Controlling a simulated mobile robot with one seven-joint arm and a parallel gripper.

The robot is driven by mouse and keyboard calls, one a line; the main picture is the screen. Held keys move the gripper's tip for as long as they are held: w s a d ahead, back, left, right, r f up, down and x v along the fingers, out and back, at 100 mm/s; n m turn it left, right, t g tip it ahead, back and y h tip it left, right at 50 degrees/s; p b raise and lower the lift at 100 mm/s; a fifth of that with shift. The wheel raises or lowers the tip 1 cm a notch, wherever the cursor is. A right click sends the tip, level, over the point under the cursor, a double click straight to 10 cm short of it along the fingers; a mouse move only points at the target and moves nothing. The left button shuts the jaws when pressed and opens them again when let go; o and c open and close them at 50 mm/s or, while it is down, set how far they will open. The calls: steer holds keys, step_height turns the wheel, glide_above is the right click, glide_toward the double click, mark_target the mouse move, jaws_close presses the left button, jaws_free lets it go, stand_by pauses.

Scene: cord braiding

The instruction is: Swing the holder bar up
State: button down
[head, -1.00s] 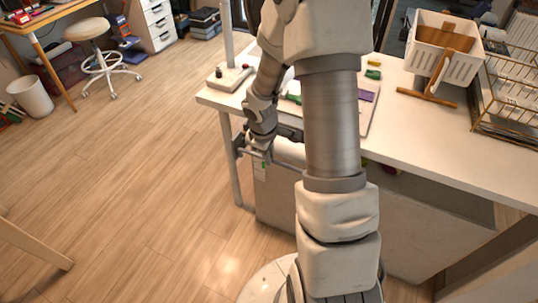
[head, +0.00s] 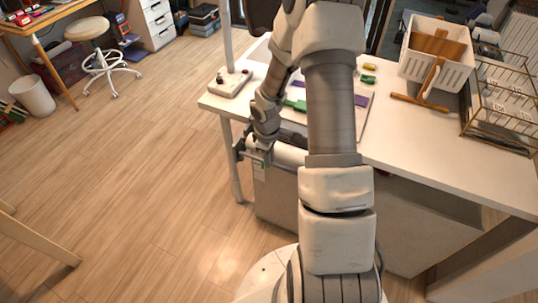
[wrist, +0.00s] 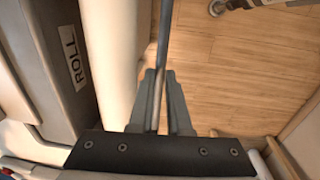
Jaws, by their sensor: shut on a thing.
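The holder bar (wrist: 164,40) is a thin grey metal rod in the wrist view, running up from between my fingers. My gripper (wrist: 160,80) is shut on it, with one finger on each side. In the head view my gripper (head: 254,151) is low at the table's front left edge, beside a white roll (head: 291,155). The roll also shows in the wrist view (wrist: 108,45), just left of the bar and roughly along it. The far end of the bar is out of the wrist view, and the bar is too small to make out in the head view.
A grey panel labelled ROLL (wrist: 65,60) is close left of the roll. The white table (head: 430,150) carries a control box (head: 230,82), a white crate (head: 437,50) and a wire rack (head: 505,105). Bare wooden floor (head: 140,170) is free to the left.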

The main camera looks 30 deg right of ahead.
steer(key=c, duration=0.9)
jaws_free()
steer(key=shift+o, duration=0.2)
step_height(320, 180, up, 17)
steer(key=a+p, duration=0.1)
steer(key=p, duration=0.3)
steer(key=shift+s+r, duration=0.2)
steer(key=shift+s, duration=0.25)
steer(key=shift+a, duration=0.1)
steer(key=s+a+r+m+t, duration=0.1)
steer(key=s+a+r, duration=0.2)
steer(key=r, duration=0.2)
steer(key=s+a+r+m+t+p, duration=0.1)
steer(key=s+a+r+m, duration=0.1)
steer(key=r, duration=0.4)
steer(key=s+a+r+m+t, duration=0.1)
steer(key=s+a+r, duration=0.2)
steer(key=r, duration=0.2)
steer(key=s+a+r+m+t, duration=0.2)
steer(key=s+r, duration=0.4)
steer(key=s, duration=0.4)
steer(key=shift+a+r+m+y, duration=0.3)
steer(key=shift+a+m+y, duration=0.1)
steer(key=shift+a+m, duration=0.4)
